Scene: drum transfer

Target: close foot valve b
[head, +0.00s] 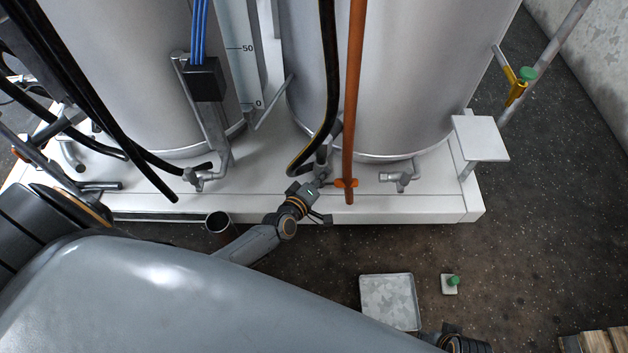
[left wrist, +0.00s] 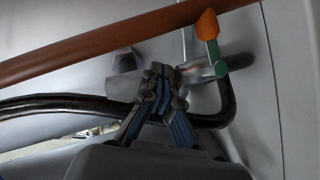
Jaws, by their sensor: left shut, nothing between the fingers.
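A foot valve with an orange handle (head: 341,183) is low at the front of the right-hand tank. In the left wrist view its orange-tipped handle (left wrist: 207,25) has a green stem and stands up from a grey metal body (left wrist: 203,70). No letter shows on it. My left gripper (head: 322,184) is just left of the orange handle in the head view. In the left wrist view the gripper (left wrist: 160,75) is shut and empty, its tips close to the valve body; contact cannot be told. My right gripper (head: 440,334) shows only partly at the bottom edge.
A brown-orange pipe (head: 354,90) and a black hose (head: 330,70) hang in front of the tank. Other foot valves stand left (head: 200,176) and right (head: 402,178) on the white plinth (head: 440,205). A metal tray (head: 390,300) lies on the floor.

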